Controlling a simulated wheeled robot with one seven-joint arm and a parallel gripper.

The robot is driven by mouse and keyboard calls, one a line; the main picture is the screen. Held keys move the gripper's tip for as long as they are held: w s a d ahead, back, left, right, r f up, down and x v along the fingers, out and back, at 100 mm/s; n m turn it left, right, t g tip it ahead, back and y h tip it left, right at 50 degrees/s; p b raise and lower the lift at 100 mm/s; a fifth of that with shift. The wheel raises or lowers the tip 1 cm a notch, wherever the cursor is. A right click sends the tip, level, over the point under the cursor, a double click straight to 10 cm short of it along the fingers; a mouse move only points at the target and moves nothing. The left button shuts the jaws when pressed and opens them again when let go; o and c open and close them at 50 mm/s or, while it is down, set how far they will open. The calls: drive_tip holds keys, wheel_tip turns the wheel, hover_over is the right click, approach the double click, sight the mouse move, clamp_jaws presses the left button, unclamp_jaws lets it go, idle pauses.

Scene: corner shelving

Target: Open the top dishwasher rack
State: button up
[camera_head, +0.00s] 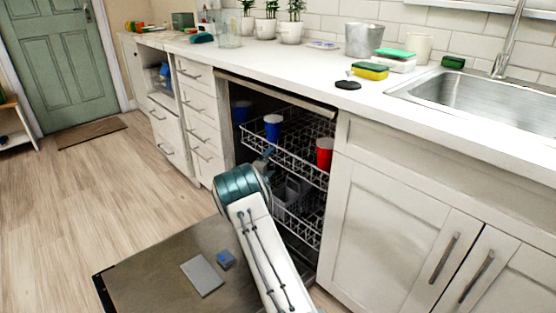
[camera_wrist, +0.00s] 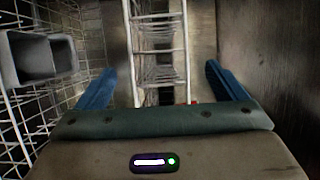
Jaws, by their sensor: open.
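The dishwasher stands open under the counter, its door (camera_head: 165,268) folded down flat. The white wire top rack (camera_head: 302,168) holds a blue cup (camera_head: 272,127) and a red cup (camera_head: 324,153). It sits mostly inside the cavity. My gripper (camera_head: 266,157) is at the opening, close to the front of the top rack and partly hidden by my arm. In the wrist view its blue fingers (camera_wrist: 162,86) are spread, with white rack wires (camera_wrist: 158,48) seen between and beyond them. I cannot tell whether they touch the rack. Nothing is held.
The lower rack (camera_head: 302,228) is below, with a grey basket (camera_head: 291,190) that also shows at the left of the wrist view (camera_wrist: 42,58). Drawers (camera_head: 200,120) flank the dishwasher on the left, a cabinet (camera_head: 395,225) on the right. Floor left of the door is clear.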

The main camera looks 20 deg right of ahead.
sight(278, 155)
drive_tip(key=shift+b+x, duration=0.95)
drive_tip(key=shift+x, duration=2.4)
drive_tip(key=shift+c, duration=0.3)
